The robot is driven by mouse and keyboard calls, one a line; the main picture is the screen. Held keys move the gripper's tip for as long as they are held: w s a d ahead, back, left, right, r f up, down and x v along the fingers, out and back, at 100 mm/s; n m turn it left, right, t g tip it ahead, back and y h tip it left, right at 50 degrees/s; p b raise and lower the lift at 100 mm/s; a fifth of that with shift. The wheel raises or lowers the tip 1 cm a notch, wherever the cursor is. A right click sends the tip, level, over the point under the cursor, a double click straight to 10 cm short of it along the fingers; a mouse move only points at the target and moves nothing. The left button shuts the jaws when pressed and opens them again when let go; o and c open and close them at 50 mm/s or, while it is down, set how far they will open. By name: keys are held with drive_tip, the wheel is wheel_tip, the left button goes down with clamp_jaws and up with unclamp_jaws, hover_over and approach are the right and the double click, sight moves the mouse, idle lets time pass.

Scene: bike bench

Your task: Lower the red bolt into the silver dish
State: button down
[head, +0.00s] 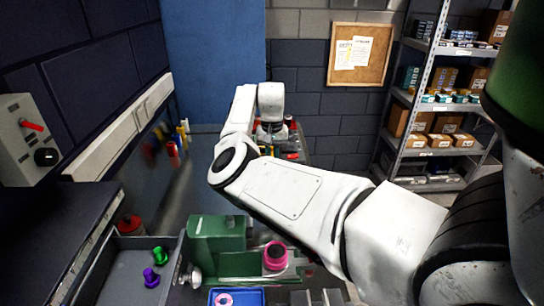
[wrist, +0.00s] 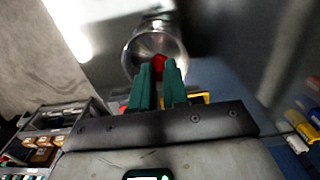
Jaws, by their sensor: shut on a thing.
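In the wrist view, the two green fingers of my gripper (wrist: 159,85) are closed on the red bolt (wrist: 159,64), which shows between the fingertips. The round, shiny silver dish (wrist: 133,50) lies just beyond the tips. The bolt appears in front of the dish's opening; I cannot tell whether it touches the dish. In the head view, my arm reaches to the far end of the bench, and its wrist hides the fingertips, the held bolt and the dish.
A green vise (head: 217,232) with a pink ring (head: 275,256) stands nearer on the bench. A grey tray (head: 118,268) holds a purple bolt (head: 151,277) and a green bolt (head: 159,250). A blue tray (head: 255,300) is at the front. Shelves (head: 428,98) stand at the right.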

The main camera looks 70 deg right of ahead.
drive_tip(key=shift+f+b, duration=1)
drive_tip(key=shift+f, duration=1.55)
idle(1.5)
drive_tip(key=c, duration=1.1)
unclamp_jaws()
drive_tip(key=shift+o, duration=0.2)
wheel_tip(320, 180, up, 11)
drive_tip(key=shift+f+b, duration=0.1)
drive_tip(key=shift+b, duration=0.65)
